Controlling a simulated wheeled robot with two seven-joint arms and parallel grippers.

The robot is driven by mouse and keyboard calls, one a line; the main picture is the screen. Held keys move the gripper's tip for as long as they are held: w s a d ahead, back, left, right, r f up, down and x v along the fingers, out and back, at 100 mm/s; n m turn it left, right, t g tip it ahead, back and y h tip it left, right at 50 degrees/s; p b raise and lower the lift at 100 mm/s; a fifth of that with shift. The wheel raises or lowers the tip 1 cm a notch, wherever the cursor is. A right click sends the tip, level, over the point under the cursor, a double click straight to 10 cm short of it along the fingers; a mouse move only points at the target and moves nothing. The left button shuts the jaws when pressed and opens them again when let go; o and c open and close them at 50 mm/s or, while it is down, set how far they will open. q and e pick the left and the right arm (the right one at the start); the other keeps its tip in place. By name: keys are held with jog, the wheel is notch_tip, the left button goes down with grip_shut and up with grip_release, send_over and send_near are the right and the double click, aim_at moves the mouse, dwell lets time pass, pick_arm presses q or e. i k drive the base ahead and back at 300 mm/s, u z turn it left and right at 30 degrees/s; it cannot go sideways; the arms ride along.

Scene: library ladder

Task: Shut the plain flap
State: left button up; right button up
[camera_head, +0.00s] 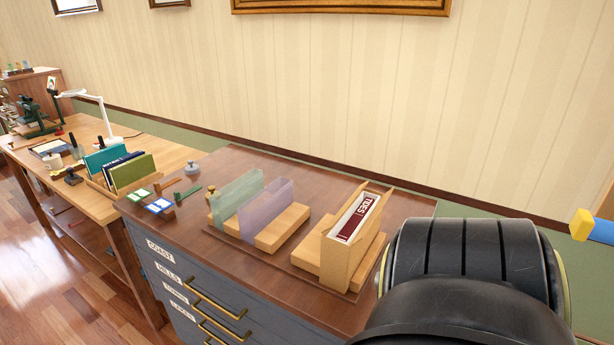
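A tan box (340,262) stands upright on the wooden top of a dark cabinet, with its top open. A dark red book (360,217) marked "TIDES" shows inside it. A plain tan flap (378,188) appears to stand raised at the back edge of the box. I cannot tell clearly how many flaps the box has or which others are folded out. Neither of my grippers is in view. A thick black part of my arm fills the lower right, in front of the cabinet's right end.
Wooden blocks with a green translucent panel (238,192) and a purple one (267,209) stand left of the box. Small cards (159,206) and a green-handled stamp lie further left. A desk (88,132) with a lamp and books adjoins. A yellow-and-blue piece (583,225) shows at the right edge.

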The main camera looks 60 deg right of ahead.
aim_at(333, 221)
jog(key=u, duration=0.05)
jog(key=k, duration=0.8)
jog(key=z, duration=1.15)
jog(key=i, duration=0.15)
jog(key=z, duration=0.3)
